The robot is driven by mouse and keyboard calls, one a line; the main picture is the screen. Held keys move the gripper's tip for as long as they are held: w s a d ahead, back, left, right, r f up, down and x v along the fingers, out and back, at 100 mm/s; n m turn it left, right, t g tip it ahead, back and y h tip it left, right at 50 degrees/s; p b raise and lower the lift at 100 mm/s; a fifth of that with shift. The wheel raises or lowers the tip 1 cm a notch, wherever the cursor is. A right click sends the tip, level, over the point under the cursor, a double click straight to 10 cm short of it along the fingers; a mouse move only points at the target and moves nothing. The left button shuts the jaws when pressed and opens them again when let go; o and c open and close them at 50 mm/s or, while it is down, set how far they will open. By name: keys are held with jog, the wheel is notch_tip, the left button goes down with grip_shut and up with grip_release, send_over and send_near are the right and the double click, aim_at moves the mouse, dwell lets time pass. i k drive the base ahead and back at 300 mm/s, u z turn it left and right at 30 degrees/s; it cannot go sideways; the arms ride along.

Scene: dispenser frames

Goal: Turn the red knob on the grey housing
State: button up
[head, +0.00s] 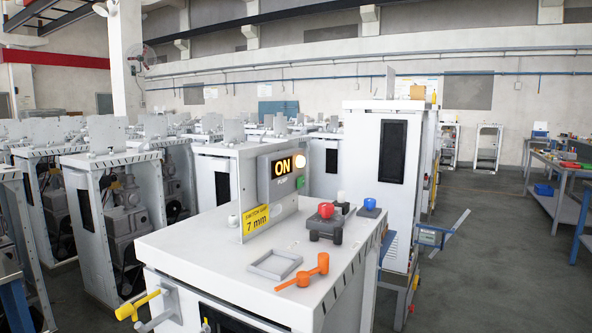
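The red knob (326,211) sits on top of a small dark grey housing (325,230) on the white cabinet top. The housing stands near the back right of that top, in front of the upright sign plate. Nothing touches the knob. The marking and exact turn angle of the knob are too small to tell. My gripper is not in view.
The white cabinet top (205,258) also carries an orange lever (307,272), a grey square frame (274,265), a blue knob (370,203) and a white knob (341,197). A lit panel (281,174) reads ON. A yellow handle (137,306) juts out front left.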

aim_at(326, 209)
jog(key=z, duration=1.05)
jog(key=i, duration=0.8)
jog(key=u, duration=2.2)
jog(key=k, duration=0.5)
jog(key=z, duration=0.5)
jog(key=i, duration=0.4)
jog(key=u, duration=0.05)
